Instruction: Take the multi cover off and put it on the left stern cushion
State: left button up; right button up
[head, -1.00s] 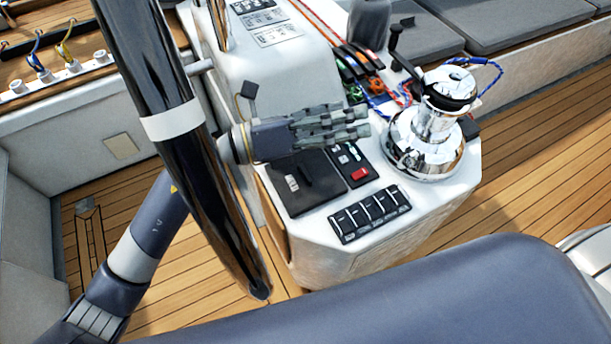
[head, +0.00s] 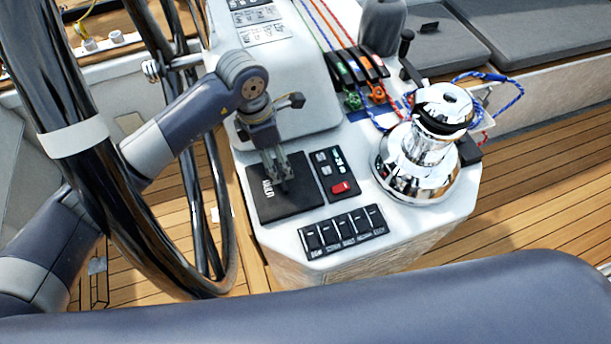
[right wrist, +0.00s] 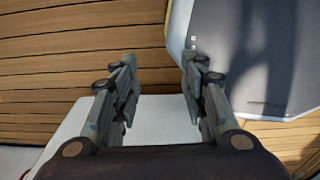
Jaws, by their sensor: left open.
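The multi cover (head: 305,197) is a flat black square with white lettering, lying on the white console top. My left gripper (head: 285,183) is open and points down, with its fingertips at the cover's upper middle. I cannot tell whether they touch it. The fingers hide part of the cover. My right gripper (right wrist: 160,85) shows only in the right wrist view, open and empty, its fingers wide apart. I cannot tell which cushion is the left stern one. A blue-grey padded surface (head: 330,305) fills the bottom of the head view.
The steering wheel (head: 75,137) stands at left, beside my left arm. A chrome winch (head: 425,165) is right of the cover. A switch row (head: 342,230) lies in front, and a small panel with a red button (head: 335,175) beside it. Grey cushions (head: 540,40) lie at upper right.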

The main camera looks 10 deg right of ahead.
aim_at(282, 179)
pick_arm(q)
notch_tip(282, 179, down, 5)
jog(key=shift+w+r+p, duration=0.15)
jog(key=shift+p, duration=0.3)
jog(key=shift+f, duration=0.35)
jog(key=f, duration=0.1)
jog(key=f+p, duration=0.1)
jog(key=f, duration=0.2)
jog(key=shift+d+p, duration=0.3)
jog(key=shift+f, duration=0.65)
jog(key=c, duration=1)
jog(key=shift+c, duration=0.8)
pick_arm(e)
jog(key=a+r, duration=0.1)
jog(key=r, duration=0.1)
jog(key=shift+a+r, duration=0.4)
